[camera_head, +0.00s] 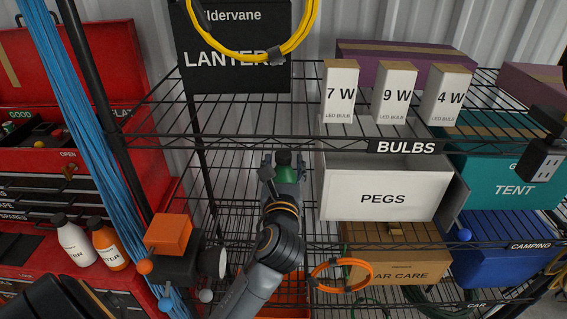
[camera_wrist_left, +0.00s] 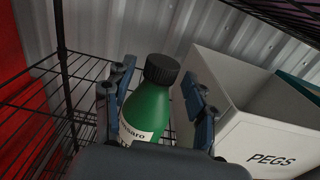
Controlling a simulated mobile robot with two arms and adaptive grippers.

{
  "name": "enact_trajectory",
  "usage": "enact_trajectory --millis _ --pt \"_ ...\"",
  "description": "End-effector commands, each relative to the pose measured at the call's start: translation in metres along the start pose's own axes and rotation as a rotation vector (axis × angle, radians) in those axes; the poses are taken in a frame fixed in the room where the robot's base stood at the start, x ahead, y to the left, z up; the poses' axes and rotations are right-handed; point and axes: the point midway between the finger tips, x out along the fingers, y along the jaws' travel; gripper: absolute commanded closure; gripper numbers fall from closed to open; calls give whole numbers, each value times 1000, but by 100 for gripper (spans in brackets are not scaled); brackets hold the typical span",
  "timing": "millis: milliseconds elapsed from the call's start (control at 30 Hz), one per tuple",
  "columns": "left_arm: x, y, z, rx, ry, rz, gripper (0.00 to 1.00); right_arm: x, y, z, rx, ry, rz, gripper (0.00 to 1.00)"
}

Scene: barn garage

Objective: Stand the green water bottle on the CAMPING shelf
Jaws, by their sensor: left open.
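The green water bottle (camera_head: 288,174) with a black cap stands roughly upright left of the white PEGS box (camera_head: 383,197), at the level of the rack shelf labelled CAMPING (camera_head: 530,245). In the left wrist view the bottle (camera_wrist_left: 146,112) shows its cap, shoulder and part of a white label. My left gripper (camera_head: 283,160) reaches in from below; its open fingers (camera_wrist_left: 157,105) are on either side of the bottle, with visible gaps. The bottle's base is hidden behind my gripper and arm, so its contact with the shelf cannot be seen. My right gripper is not in view.
The PEGS box (camera_wrist_left: 248,120) stands close on the gripper's right. The BULBS shelf (camera_head: 240,135) passes above, carrying bulb boxes (camera_head: 396,93). A rack post (camera_head: 95,110) with blue cable and an orange-and-black device (camera_head: 170,250) are at left. The shelf left of the bottle looks clear.

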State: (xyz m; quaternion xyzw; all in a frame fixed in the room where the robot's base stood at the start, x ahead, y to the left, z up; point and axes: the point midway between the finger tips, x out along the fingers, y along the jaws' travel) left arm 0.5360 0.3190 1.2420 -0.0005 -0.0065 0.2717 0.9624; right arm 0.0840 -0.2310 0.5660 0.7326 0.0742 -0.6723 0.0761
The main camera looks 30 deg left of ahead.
Motion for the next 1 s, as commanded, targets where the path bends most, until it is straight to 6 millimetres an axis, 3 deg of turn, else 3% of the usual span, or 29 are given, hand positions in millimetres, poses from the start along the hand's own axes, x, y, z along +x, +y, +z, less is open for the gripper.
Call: enact_trajectory --millis 300,500,700,1000 --pt "-66 0 -5 -4 4 -3 44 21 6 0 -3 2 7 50" --pt "-98 0 -3 -1 3 -2 44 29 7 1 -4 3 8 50" --pt "-110 0 -1 -2 2 -1 44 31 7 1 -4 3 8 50" --pt "-110 0 0 -1 1 0 44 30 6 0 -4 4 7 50"
